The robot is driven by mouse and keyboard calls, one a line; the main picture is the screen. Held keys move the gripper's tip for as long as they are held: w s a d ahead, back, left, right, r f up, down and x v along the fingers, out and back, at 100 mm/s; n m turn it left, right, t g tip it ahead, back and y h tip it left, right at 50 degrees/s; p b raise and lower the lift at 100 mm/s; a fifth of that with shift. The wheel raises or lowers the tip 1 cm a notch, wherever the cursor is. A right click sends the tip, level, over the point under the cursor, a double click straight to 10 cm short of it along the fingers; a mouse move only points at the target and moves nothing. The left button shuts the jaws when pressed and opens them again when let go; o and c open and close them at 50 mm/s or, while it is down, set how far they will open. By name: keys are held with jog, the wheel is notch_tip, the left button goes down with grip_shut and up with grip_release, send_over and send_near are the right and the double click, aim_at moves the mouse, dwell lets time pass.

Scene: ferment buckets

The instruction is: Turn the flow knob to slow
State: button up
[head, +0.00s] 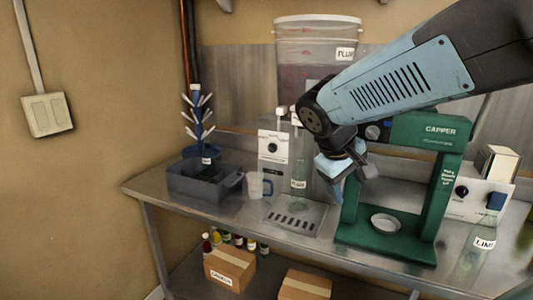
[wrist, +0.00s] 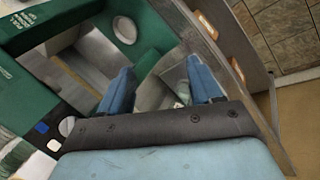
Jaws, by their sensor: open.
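A white panel (head: 273,146) on the filling station carries a round black knob (head: 272,147), which looks like the flow knob. Its pointer and markings are too small to read. My gripper (head: 333,183) hangs in front of the green capper's left side, to the right of the panel and apart from it. In the wrist view my gripper (wrist: 160,75) has its two blue fingers spread with nothing between them. The panel's knob cannot be made out in the wrist view.
A labelled bottle (head: 298,170) stands between the panel and my gripper. The green capper (head: 453,185) stands close on the right; its frame also fills the wrist view's left (wrist: 50,22). A grey crate (head: 205,187) and a clear jug (head: 254,185) stand left.

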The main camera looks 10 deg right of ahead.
jog(key=w+n+h, duration=0.3)
jog(key=w+h, duration=0.1)
jog(key=w, duration=0.4)
jog(key=n+t+h, duration=0.2)
jog(key=n+t, duration=1)
jog(key=n, duration=0.1)
send_near(272, 148)
jog(key=x, duration=0.7)
jog(key=shift+w+f, duration=0.35)
jog(key=shift+w, duration=0.2)
jog(key=c, duration=1)
